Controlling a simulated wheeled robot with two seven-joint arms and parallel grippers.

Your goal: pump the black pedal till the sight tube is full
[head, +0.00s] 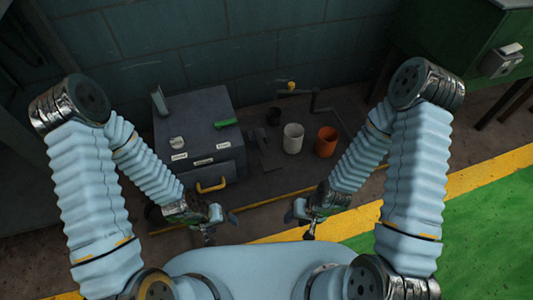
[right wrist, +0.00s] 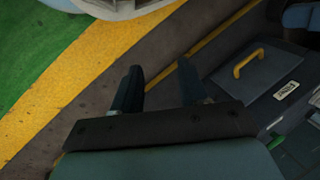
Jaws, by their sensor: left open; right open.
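A dark flat piece (head: 264,160) lies right of the grey cabinet in the head view. It may be the black pedal, but the dim picture does not settle it. A grey upright piece (head: 160,102) stands at the cabinet's back left corner; I cannot tell if it is the sight tube, and no fill level shows. My left gripper (head: 220,227) is open and empty in front of the cabinet. My right gripper (head: 300,225) is open and empty, to the right of it. The right wrist view shows its two fingers (right wrist: 160,85) apart with nothing between.
The grey cabinet (head: 212,98) carries a green handle (head: 226,123), a white knob (head: 177,143) and a yellow drawer handle (head: 212,186). A white cup (head: 293,138), an orange cup (head: 326,141) and a yellow-knobbed crank (head: 291,87) stand right of it. Green floor (head: 480,225) lies clear.

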